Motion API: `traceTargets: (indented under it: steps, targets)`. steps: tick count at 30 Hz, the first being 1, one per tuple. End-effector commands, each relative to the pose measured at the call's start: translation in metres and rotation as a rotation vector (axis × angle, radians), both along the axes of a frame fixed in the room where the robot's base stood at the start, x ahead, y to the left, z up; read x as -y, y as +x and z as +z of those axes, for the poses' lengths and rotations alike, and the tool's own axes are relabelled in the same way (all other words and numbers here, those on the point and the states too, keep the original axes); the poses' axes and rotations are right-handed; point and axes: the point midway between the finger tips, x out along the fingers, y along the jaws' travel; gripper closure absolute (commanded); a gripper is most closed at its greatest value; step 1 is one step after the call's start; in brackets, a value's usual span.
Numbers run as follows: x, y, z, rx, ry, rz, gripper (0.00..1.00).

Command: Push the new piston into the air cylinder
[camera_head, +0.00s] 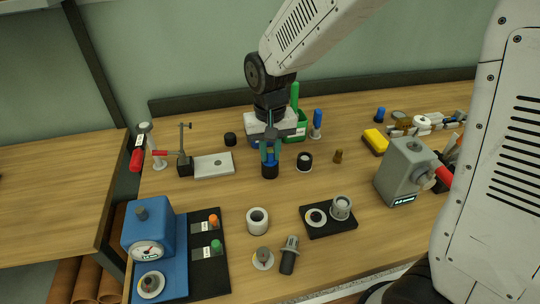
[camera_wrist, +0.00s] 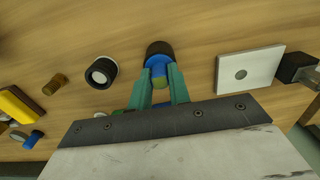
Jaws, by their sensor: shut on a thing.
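My gripper (camera_head: 270,152) has its teal fingers shut on a blue piece (camera_head: 269,160), upright over the table. A dark round part (camera_head: 269,172) is directly below the blue piece; I cannot tell whether it is one piece with it or a cylinder around its lower end. In the wrist view the blue piece (camera_wrist: 158,68) shows between the fingertips (camera_wrist: 161,76), with the dark rim (camera_wrist: 158,47) around its far end. Which parts are the new piston and the air cylinder is not clear. A black sleeve with a pale inside (camera_wrist: 101,73) stands nearby, apart from the fingers.
A pale plate with a hole (camera_head: 213,165) and a small clamp stand lie left. A green bin (camera_head: 298,130) is behind my gripper. A grey machine (camera_head: 402,172) stands right, a blue gauge press (camera_head: 150,235) front left. A black tray (camera_head: 328,222) and white ring (camera_head: 257,221) are in front.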

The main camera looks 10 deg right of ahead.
Motion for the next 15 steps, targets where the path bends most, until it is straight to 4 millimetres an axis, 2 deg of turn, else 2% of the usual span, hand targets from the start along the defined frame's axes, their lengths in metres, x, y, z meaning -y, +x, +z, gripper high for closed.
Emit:
traceTargets:
  steps: [15]
  targets:
    - [0.000, 0.000, 0.026, 0.002, 0.001, 0.000, 1.00]
